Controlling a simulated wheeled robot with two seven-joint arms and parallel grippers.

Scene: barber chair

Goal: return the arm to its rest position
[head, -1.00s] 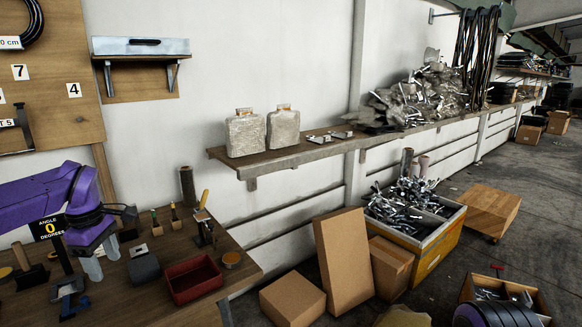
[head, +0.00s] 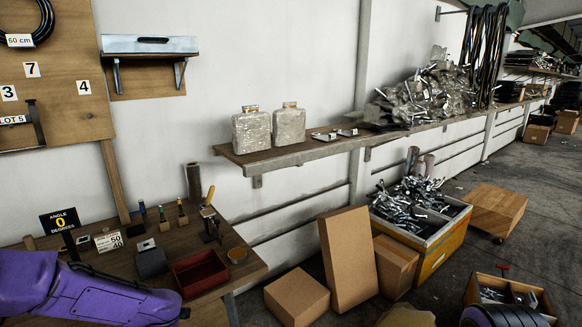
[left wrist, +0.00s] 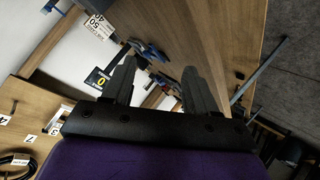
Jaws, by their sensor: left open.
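My purple left arm (head: 95,292) comes in from the left across the bottom left of the head view, over the front of the workbench. The left gripper itself is outside the head view. In the left wrist view, my left gripper (left wrist: 160,72) shows two dark fingers spread well apart with nothing between them. The workbench and its small tools appear beyond the fingers. My right gripper is not in view.
The wooden workbench (head: 140,228) holds a red tray (head: 200,272), a dark block (head: 152,262), several hand tools and an "angle 0 degrees" sign (head: 61,221). Cardboard boxes (head: 347,259) and a yellow crate (head: 432,258) stand on the floor to the right.

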